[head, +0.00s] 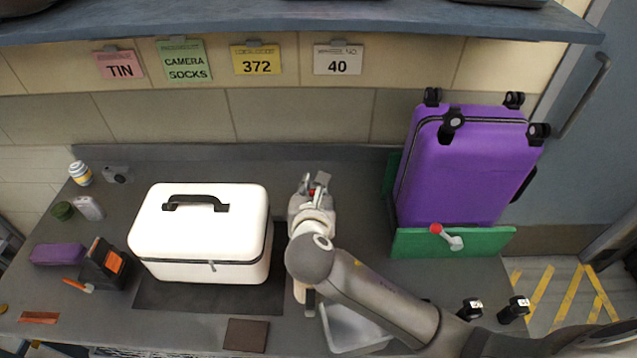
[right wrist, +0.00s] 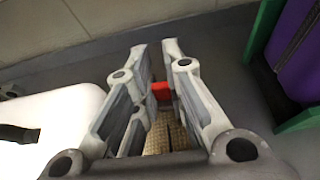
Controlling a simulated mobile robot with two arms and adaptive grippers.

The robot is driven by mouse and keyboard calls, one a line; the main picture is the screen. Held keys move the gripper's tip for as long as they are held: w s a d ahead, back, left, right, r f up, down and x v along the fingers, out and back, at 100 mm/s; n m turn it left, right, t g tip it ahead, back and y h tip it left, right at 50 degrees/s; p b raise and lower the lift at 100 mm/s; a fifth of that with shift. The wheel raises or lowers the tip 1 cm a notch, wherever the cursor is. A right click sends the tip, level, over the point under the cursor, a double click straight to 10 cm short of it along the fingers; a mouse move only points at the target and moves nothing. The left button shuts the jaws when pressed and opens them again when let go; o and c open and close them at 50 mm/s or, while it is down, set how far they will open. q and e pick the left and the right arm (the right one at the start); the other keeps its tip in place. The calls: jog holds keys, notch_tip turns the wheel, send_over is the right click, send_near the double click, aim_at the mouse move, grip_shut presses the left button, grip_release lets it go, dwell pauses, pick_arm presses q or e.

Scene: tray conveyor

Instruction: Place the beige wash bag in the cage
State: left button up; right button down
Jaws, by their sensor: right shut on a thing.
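My right gripper (head: 316,182) is over the dark table, just right of the white case. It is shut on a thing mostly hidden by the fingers. In the right wrist view, a tan, textured surface (right wrist: 160,136) shows between the fingers (right wrist: 160,85), with a small red part (right wrist: 161,91) near the fingertips. This looks like the beige wash bag; its full shape is hidden. I cannot make out a cage for certain in either view. My left gripper is not in view.
A white case (head: 200,245) with a black handle stands left of the gripper. A purple suitcase (head: 460,165) stands upright at right, behind a green panel (head: 415,243). A pale tray (head: 350,335) lies at the front, partly under my arm. Small items line the left side.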

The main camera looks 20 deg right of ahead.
jog(key=shift+s+a+r, duration=0.5)
jog(key=shift+s, duration=0.5)
jog(key=s+d+r+m+g+h+b, duration=0.1)
jog(key=s+d+m+h+b, duration=0.1)
jog(key=s+d, duration=0.5)
jog(key=s+h+b, duration=0.1)
jog(key=s+b, duration=0.1)
jog(key=s, duration=0.1)
jog(key=shift+d+m, duration=0.3)
jog(key=shift+d, duration=0.1)
